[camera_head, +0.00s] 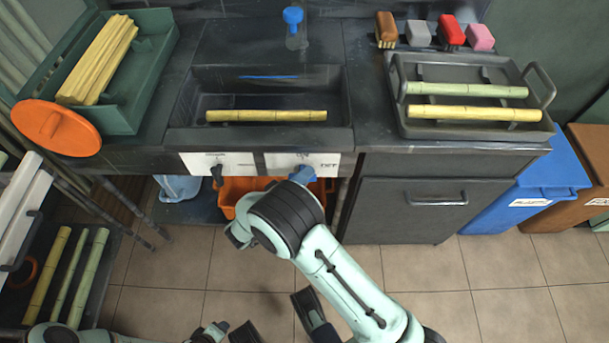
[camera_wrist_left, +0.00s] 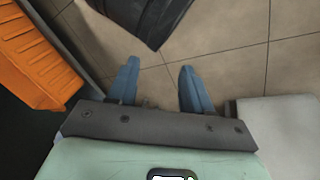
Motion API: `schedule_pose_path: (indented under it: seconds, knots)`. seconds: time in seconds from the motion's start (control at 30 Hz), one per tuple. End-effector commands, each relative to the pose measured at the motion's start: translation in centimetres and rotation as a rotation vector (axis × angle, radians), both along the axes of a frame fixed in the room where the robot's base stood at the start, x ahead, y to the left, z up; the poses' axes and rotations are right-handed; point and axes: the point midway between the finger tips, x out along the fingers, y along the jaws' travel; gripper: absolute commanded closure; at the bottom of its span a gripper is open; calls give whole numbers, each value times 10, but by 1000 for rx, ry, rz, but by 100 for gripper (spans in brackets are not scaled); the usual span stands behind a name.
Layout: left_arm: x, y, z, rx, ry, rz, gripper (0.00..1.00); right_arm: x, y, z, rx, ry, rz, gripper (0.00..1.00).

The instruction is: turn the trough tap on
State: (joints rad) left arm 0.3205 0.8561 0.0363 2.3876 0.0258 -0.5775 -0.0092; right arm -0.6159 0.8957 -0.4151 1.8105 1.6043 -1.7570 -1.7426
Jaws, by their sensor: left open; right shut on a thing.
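The trough (camera_head: 340,110) is a dark basin with a yellow cane lying across it. A blue-topped tap fitting (camera_head: 292,15) stands behind it. On the trough's front, a white panel (camera_head: 240,162) carries printed labels, one reading "OFF", and a dark lever (camera_head: 216,174) at its left half. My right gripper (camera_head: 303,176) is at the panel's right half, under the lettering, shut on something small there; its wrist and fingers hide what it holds. My left gripper (camera_wrist_left: 156,80) is open and empty, its two blue fingers apart above the tiled floor in the left wrist view.
An orange crate (camera_head: 228,196) sits under the trough and also shows in the left wrist view (camera_wrist_left: 40,60). A grey tray (camera_head: 400,118) with canes stands right of the trough, a green bin (camera_head: 155,60) left. Blue and brown bins stand right; tiled floor is open ahead.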

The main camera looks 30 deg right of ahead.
Motion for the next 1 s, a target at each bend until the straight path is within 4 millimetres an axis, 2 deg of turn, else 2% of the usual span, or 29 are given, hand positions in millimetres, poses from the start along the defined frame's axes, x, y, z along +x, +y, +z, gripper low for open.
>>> schedule_pose_path:
  seconds: [0.17, 0.5, 0.8, 1.0]
  knots:
    - [-22, -12, 20, -28, 55, -24, 50, -1, 0, 3, 80, -43, -3, 100]
    - [-93, -44, 80, -119, 248, -103, 50, 0, 0, 3, 337, -199, -2, 100]
    - [-104, -43, 107, -124, 290, -108, 50, 0, 2, 1, 541, -324, -2, 100]
    - [-109, -44, 118, -128, 312, -112, 50, 0, 2, -2, 633, -380, -1, 100]
